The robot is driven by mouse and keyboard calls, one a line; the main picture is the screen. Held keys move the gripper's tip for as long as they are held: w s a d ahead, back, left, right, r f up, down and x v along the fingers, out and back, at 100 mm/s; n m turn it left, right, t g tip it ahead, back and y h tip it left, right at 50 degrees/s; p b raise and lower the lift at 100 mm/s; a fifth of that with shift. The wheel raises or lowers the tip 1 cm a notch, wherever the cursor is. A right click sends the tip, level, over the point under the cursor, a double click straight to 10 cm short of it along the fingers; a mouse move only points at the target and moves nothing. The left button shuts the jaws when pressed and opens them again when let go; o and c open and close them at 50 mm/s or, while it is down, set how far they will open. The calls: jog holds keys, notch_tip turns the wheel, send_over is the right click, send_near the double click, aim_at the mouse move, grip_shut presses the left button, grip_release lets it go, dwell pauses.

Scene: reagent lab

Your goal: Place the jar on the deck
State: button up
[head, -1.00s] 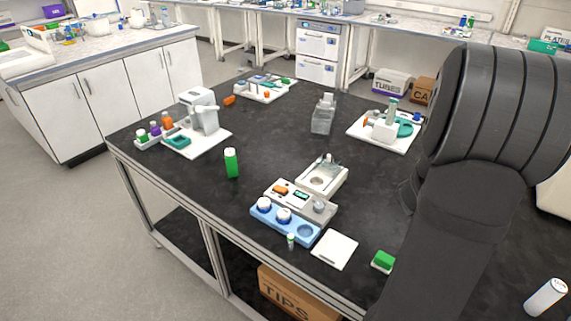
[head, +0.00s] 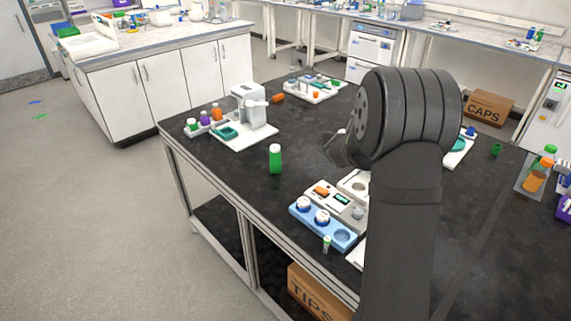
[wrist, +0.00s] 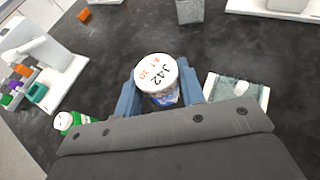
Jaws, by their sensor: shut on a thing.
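The jar (wrist: 157,78) has a white lid with "J42" and red figures on it. In the wrist view it is between the blue fingers of my gripper (wrist: 161,90), which is shut on it. The jar appears upright above the dark bench. I cannot tell whether this is the deck.
A green bottle (head: 275,159) stands left of my gripper. A white machine (head: 250,107) stands at the back left. Bare bench lies around the green bottle.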

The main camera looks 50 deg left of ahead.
jog(key=s+a+n+g+y, duration=0.25)
jog(key=s+a, duration=0.55)
jog(key=a, duration=0.5)
send_over(296, 177)
notch_tip(296, 177, down, 8)
jog(key=shift+t, duration=0.35)
notch_tip(296, 177, down, 9)
jog(key=shift+s, duration=0.15)
jog(key=shift+f, duration=0.15)
jog(key=o, duration=1)
